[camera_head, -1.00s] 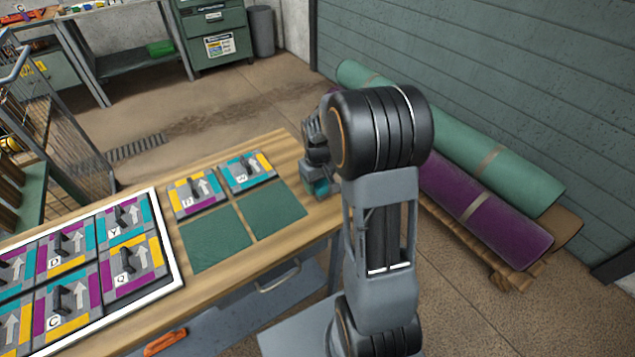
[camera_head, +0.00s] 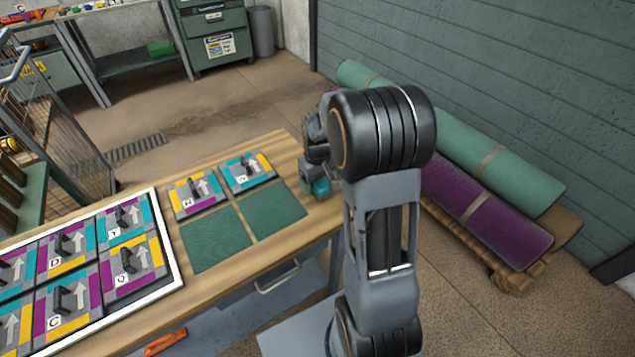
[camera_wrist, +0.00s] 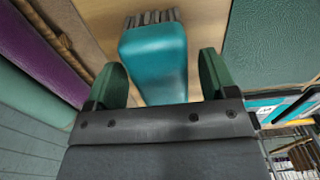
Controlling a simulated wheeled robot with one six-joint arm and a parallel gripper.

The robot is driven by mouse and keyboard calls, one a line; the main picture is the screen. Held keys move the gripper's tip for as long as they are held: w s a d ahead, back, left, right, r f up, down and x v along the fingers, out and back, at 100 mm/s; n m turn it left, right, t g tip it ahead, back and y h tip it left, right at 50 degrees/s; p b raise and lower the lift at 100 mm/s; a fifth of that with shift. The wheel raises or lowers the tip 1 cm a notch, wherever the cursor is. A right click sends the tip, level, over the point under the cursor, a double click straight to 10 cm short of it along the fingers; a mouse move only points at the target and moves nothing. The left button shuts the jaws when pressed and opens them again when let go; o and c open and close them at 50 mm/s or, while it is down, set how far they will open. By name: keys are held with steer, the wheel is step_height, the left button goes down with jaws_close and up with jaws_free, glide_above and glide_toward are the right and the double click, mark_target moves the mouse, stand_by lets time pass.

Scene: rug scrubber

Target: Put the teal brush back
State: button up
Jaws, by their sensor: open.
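The teal brush (camera_wrist: 155,55) lies on the wooden bench, its bristles showing at the top of the wrist view. In the head view, a teal part of it (camera_head: 320,187) shows at the bench's right end, below my gripper and partly hidden by it. My gripper (camera_wrist: 163,78) is open. Its two green fingers stand on either side of the brush, with a visible gap on each side. The near end of the brush is hidden behind the gripper's body in the wrist view.
Two dark green pads (camera_head: 217,238) lie on the bench (camera_head: 255,290) left of the brush, with two patterned tiles (camera_head: 196,195) behind them. A white-framed tray (camera_head: 178,262) of similar tiles is at left. Rolled rugs (camera_head: 490,175) lie right of the bench.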

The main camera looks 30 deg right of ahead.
step_height(320, 180, up, 11)
steer(key=p, duration=0.1)
steer(key=s+a+t, duration=0.1)
steer(key=s+a, duration=0.4)
steer(key=s, duration=0.2)
steer(key=s+a+m+t, duration=0.1)
steer(key=s+a+t, duration=0.1)
steer(key=s+a, duration=0.3)
steer(key=s, duration=0.2)
steer(key=shift+s+r, duration=0.35)
steer(key=shift+s, duration=0.05)
steer(key=shift+r, duration=0.1)
step_height(320, 180, up, 8)
steer(key=p, duration=0.7)
steer(key=shift+f, duration=0.25)
steer(key=shift+s, duration=0.1)
